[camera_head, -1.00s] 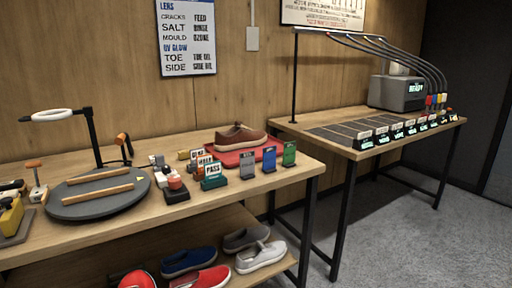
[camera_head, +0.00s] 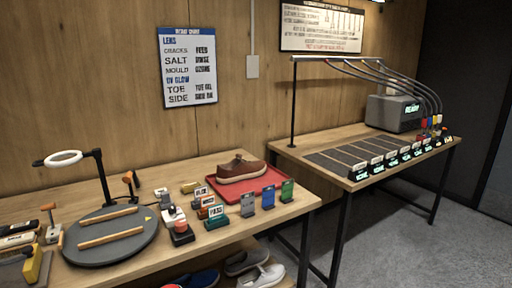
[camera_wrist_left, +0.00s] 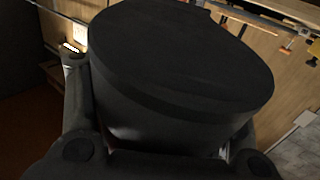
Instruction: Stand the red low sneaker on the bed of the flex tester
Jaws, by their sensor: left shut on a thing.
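My left gripper (camera_wrist_left: 160,138) shows only in the left wrist view, its dark fingers on either side of a large, dark, rounded thing (camera_wrist_left: 180,60). It is shut on this thing. The thing's flat oval face fills most of that view; it is too dark to tell what it is, with faint pinkish and pale bits low at its edges. A sliver of red (camera_head: 172,286) on the lower shelf touches the bottom edge of the head view; I cannot tell whether it is the red low sneaker. I cannot make out the flex tester with certainty. My right gripper is not in view.
Other shoes are on the shelf below. A second table (camera_head: 327,137) carries a grey machine (camera_head: 394,113).

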